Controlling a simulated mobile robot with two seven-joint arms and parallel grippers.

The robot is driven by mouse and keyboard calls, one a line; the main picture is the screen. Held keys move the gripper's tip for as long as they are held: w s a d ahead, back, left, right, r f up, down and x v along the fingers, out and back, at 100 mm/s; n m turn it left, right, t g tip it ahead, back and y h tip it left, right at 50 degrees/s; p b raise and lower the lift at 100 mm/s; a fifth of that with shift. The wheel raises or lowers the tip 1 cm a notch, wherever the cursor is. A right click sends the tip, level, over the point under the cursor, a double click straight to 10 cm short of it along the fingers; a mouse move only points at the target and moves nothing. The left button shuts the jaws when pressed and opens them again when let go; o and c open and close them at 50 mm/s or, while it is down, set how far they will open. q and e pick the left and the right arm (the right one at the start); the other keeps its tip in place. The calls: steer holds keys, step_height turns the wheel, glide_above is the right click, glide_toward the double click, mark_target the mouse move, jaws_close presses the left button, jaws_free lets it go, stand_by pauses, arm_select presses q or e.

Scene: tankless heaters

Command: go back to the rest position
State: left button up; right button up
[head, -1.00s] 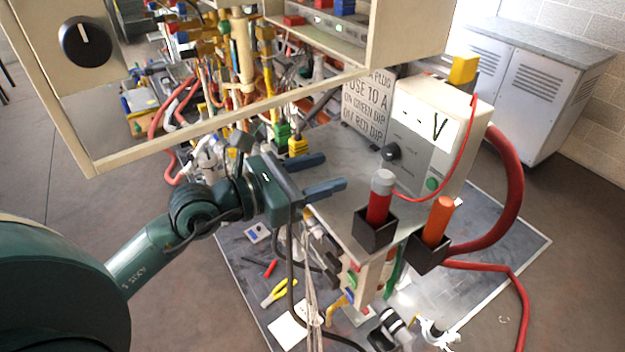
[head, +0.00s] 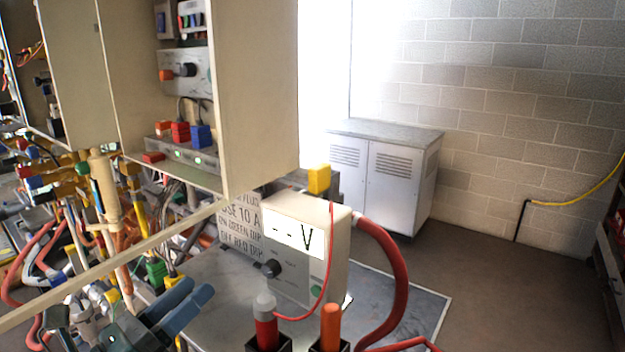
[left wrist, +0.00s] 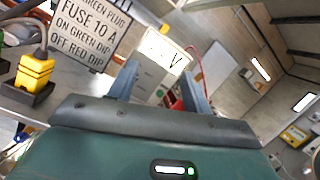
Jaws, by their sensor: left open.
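My left gripper (head: 185,308) is at the lower left of the head view, with its two blue-grey fingers apart and nothing between them. In the left wrist view the open fingers (left wrist: 160,88) point toward the voltage meter (left wrist: 163,52), apart from it as far as I can tell. The meter (head: 305,245) reads "- - V" and stands on the grey bench top. My right gripper is not seen.
An open beige cabinet (head: 262,100) hangs at the upper left, close above my left arm. Pipes, valves and hoses crowd the left side. A thick red hose (head: 398,285) curves right of the meter. A white louvred cabinet (head: 385,175) stands behind.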

arm_select(q)
steer(key=a+n+t+y, duration=0.5)
steer(key=a+n+y, duration=0.5)
steer(key=n, duration=0.9)
steer(key=s+a+f+n+g+y, duration=0.1)
steer(key=s+f+n+g+y, duration=0.1)
steer(key=f+n+g+y, duration=0.3)
steer(key=s+a+f+n+g+y, duration=0.1)
steer(key=a+f+n+g+y, duration=0.15)
steer(key=f+n, duration=0.55)
steer(key=s+d+f+n+g+h, duration=0.2)
steer(key=s+d+f+g+h, duration=0.1)
steer(key=s+d+f+g, duration=0.3)
steer(key=s+d+f+n+g+h, duration=0.25)
steer(key=s+d+f+g, duration=0.2)
steer(key=s+f, duration=0.35)
steer(key=w+d+f+m+t+h, duration=0.1)
steer(key=w+d+f+t+h, duration=0.2)
steer(key=w+d+f+t, duration=0.2)
steer(key=shift+w+d+f+t+h+p, duration=0.3)
steer(key=shift+w+d+f+t, duration=0.15)
steer(key=shift+d+f, duration=0.4)
steer(key=shift+m, duration=0.25)
